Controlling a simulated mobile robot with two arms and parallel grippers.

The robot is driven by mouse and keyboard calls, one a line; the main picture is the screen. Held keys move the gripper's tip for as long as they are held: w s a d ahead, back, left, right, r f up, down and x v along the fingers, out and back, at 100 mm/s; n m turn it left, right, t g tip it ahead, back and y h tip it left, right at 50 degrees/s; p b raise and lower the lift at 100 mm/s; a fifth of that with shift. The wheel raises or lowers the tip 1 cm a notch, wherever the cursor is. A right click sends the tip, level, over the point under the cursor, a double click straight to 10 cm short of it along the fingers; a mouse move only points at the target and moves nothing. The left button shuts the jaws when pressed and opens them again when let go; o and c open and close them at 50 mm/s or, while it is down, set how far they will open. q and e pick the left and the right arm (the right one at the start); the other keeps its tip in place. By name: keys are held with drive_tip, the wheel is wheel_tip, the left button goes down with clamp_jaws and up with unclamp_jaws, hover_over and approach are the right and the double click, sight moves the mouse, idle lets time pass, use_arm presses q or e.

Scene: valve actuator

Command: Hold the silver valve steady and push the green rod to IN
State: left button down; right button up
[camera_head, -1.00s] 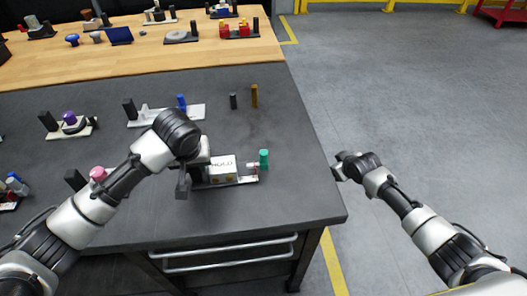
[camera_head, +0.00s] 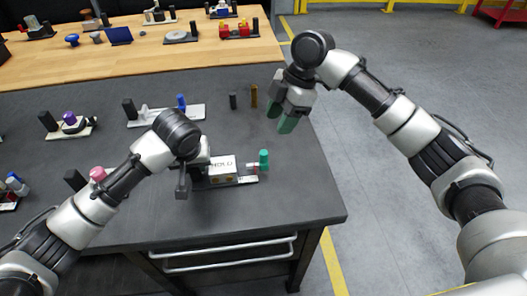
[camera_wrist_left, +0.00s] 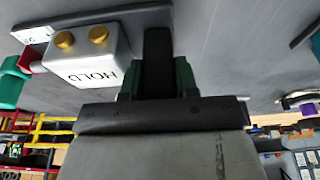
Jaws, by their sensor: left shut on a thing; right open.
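The silver valve (camera_head: 221,171) is a pale block marked HOLD on a flat base near the table's right front. It also shows in the left wrist view (camera_wrist_left: 90,62), with two brass knobs. The green rod (camera_head: 264,160) stands upright at the valve's right end, beside a red part; a piece of it shows in the left wrist view (camera_wrist_left: 12,82). My left gripper (camera_wrist_left: 157,80) is shut on the black post (camera_wrist_left: 158,50) beside the block. My right gripper (camera_head: 281,116) is open and empty, with green fingertips pointing down, up and right of the green rod.
A brown peg (camera_head: 254,95) and a black peg (camera_head: 233,101) stand behind the valve. A pale base with a blue peg (camera_head: 182,103) lies behind and left. The table's right edge is close to the green rod. The dark tabletop around the valve is mostly clear.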

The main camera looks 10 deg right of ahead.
sight(264, 152)
drive_tip(key=x, duration=1.1)
drive_tip(key=shift+c, duration=0.4)
